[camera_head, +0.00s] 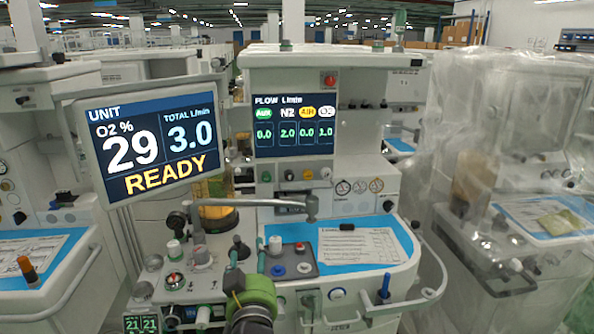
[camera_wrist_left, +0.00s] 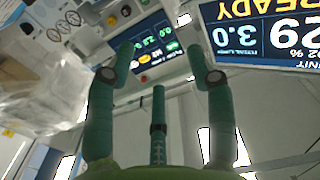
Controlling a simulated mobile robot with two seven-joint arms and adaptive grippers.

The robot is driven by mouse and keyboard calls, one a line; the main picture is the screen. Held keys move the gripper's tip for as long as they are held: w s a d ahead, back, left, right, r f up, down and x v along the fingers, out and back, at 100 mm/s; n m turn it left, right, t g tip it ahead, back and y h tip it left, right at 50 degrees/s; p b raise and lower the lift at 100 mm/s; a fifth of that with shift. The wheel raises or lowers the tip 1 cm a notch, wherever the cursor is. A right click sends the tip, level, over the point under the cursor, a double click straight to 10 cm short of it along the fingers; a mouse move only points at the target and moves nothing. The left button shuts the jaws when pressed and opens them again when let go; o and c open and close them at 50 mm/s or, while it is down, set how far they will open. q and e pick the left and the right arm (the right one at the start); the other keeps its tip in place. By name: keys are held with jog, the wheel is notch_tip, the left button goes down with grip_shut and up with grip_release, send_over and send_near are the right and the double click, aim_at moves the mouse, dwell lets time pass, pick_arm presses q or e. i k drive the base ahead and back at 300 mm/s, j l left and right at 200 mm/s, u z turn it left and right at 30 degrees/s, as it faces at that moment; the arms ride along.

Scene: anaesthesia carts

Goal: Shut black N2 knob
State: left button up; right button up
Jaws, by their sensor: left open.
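The black N2 knob (camera_head: 288,175) is small in the head view, in the row of knobs under the flow screen (camera_head: 294,126). It sits between a green knob (camera_head: 266,177) and a yellow knob (camera_head: 308,174). The screen reads 2.0 under N2. My left gripper (camera_head: 247,262) is low in front of the cart, well below and nearer than the knob, with its green fingers apart and empty. In the left wrist view its fingers (camera_wrist_left: 160,53) are spread, with the flow screen upside down beyond them. My right gripper is not in view.
A tilted monitor (camera_head: 152,143) reading READY stands at left. A grey arm (camera_head: 260,203) with a vertical end crosses below the knob row. Knobs and a red-button box (camera_head: 288,260) crowd the blue worktop (camera_head: 385,250). A plastic-covered cart (camera_head: 500,160) stands at right.

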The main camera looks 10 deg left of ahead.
aim_at(288, 176)
jog(key=i+l, duration=0.1)
jog(key=i, duration=0.4)
jog(key=i+l, duration=0.1)
jog(key=i, duration=0.4)
